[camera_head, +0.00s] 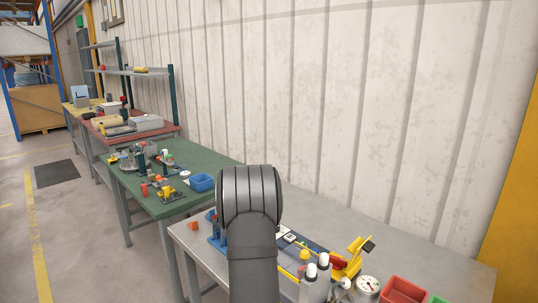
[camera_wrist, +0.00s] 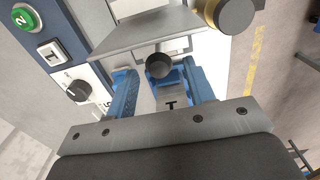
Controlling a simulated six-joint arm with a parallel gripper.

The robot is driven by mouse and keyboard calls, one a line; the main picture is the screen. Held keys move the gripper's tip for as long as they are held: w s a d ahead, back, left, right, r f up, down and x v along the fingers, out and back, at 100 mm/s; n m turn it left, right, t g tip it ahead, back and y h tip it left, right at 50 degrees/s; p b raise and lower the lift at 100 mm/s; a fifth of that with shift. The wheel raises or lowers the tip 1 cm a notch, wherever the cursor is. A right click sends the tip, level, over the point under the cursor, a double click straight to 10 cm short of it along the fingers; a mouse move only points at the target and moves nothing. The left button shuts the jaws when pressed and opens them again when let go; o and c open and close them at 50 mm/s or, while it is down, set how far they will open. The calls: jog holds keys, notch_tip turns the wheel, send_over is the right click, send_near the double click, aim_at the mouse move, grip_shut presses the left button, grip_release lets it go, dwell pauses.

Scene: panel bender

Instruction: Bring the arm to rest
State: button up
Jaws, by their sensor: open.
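My gripper (camera_wrist: 160,72) shows in the wrist view with its two blue fingers apart and a gap between them. A black round knob (camera_wrist: 159,65) appears in line with this gap, in front of a bent grey metal plate (camera_wrist: 140,36). I cannot tell whether the fingers touch anything; nothing is clearly held. In the head view my dark grey arm stands over the near grey bench (camera_head: 425,250) and hides the gripper and part of the bench top.
The wrist view shows a panel with a green button (camera_wrist: 25,17) and a black dial (camera_wrist: 78,91). On the near bench are a yellow clamp (camera_head: 352,255), a round gauge (camera_head: 368,287) and a red bin (camera_head: 404,290). A green-topped bench (camera_head: 185,158) stands beyond. A pale wall runs behind.

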notch_tip(320, 180, down, 5)
jog(key=shift+f, duration=0.15)
jog(key=o, duration=1.1)
jog(key=shift+s+a+r, duration=0.15)
jog(key=shift+r, duration=0.05)
jog(key=s+a+r+n+t+y, duration=0.1)
jog(key=s+a+r+n+t, duration=0.15)
jog(key=s+a+r, duration=0.2)
jog(key=s+d+r+n+t, duration=0.2)
jog(key=s+d+r+t, duration=0.15)
jog(key=s, duration=0.55)
jog(key=s+d+r+n+t, duration=0.2)
jog(key=s+d+t, duration=0.15)
jog(key=s, duration=0.45)
jog(key=s+d+r+n+t, duration=0.25)
jog(key=s+d, duration=0.25)
jog(key=s, duration=0.4)
jog(key=shift+t+h, duration=0.4)
jog(key=shift+x, duration=5.3)
